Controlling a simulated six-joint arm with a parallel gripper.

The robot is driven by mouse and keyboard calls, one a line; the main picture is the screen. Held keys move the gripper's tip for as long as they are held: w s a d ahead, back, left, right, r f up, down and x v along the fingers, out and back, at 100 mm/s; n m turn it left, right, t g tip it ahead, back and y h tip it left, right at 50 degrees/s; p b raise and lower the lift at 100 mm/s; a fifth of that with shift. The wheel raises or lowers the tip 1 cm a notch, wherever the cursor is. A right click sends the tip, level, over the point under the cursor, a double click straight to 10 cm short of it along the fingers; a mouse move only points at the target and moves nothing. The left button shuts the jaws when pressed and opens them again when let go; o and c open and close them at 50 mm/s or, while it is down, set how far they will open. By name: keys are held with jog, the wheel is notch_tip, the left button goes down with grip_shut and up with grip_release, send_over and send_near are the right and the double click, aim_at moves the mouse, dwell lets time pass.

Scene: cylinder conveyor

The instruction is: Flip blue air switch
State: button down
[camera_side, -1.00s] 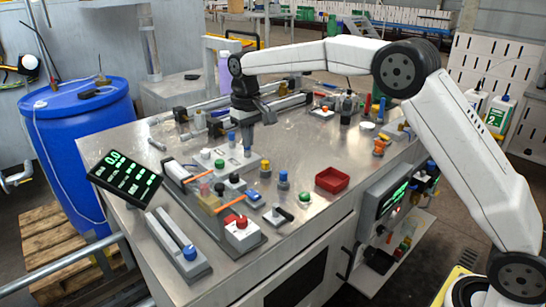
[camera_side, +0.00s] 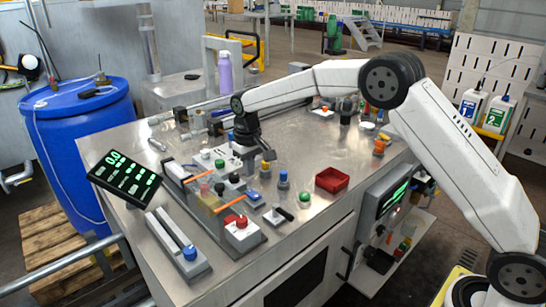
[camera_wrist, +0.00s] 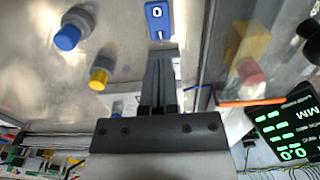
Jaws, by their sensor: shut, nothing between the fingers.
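The blue air switch (camera_side: 253,196) is a small flat blue piece on the bench, with a pale "0" mark. It also shows at the top of the wrist view (camera_wrist: 157,12), just beyond my fingertips. My gripper (camera_side: 249,168) points down over the panel, behind the switch in the side view. Its two fingers are together and empty in the wrist view (camera_wrist: 160,60). I cannot tell whether the tips touch anything.
A yellow-capped knob (camera_side: 265,169) and a blue-capped knob (camera_side: 283,180) stand close by. A red tray (camera_side: 332,180) sits to the right.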

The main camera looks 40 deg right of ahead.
aim_at(250, 192)
jog(key=shift+f, duration=2.55)
jog(key=shift+f, duration=0.1)
